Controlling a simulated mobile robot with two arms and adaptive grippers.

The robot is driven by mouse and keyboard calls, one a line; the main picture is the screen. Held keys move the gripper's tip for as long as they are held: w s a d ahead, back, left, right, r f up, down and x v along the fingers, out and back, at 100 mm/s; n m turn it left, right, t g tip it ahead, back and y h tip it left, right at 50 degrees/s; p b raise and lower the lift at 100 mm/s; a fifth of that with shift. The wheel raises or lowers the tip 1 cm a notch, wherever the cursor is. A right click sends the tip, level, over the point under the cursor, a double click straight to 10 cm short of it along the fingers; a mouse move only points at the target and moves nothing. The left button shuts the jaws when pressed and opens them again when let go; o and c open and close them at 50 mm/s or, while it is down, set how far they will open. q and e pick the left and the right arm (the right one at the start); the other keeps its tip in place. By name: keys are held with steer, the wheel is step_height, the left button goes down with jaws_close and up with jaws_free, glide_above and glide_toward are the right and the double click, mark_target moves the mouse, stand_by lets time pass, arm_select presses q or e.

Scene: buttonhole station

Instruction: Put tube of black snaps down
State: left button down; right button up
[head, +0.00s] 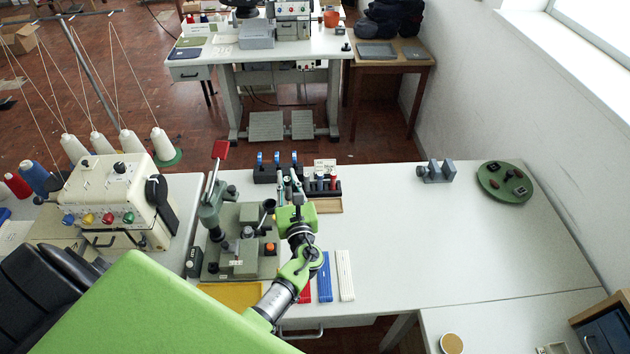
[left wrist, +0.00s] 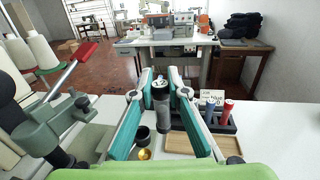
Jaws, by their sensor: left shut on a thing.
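My left gripper (left wrist: 161,84) is shut on a dark tube (left wrist: 161,112) with a pale marking on its top end, which I take to be the tube of black snaps. The tube stands roughly upright between the fingers. In the head view my left gripper (head: 290,182) is over the table, just left of a black rack (head: 338,192) of tubes, and the held tube is hard to make out there. The rack also shows in the left wrist view, right of the fingers, with blue-topped and red-topped tubes (left wrist: 228,112). My right gripper is not in view.
A wooden tray (head: 328,206) lies in front of the rack. A green snap press (head: 240,238) stands left of my arm. A black holder with blue parts (head: 264,175) is behind. The table's right side is mostly clear.

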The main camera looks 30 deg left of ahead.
arm_select(q)
steer(key=w+a+f+b, duration=0.2)
steer(key=w+f+b, duration=0.2)
steer(key=b, duration=0.1)
steer(key=w+a+f+b, duration=0.2)
steer(key=w+f+b, duration=0.2)
steer(key=b, duration=0.1)
steer(key=w+a+f+b, duration=0.2)
steer(key=w+f+b, duration=0.2)
steer(key=f+b, duration=0.1)
steer(key=shift+b, duration=0.45)
steer(key=shift+r, duration=0.1)
steer(key=shift+s, duration=0.1)
steer(key=c, duration=2.2)
jaws_free()
steer(key=shift+c, duration=0.2)
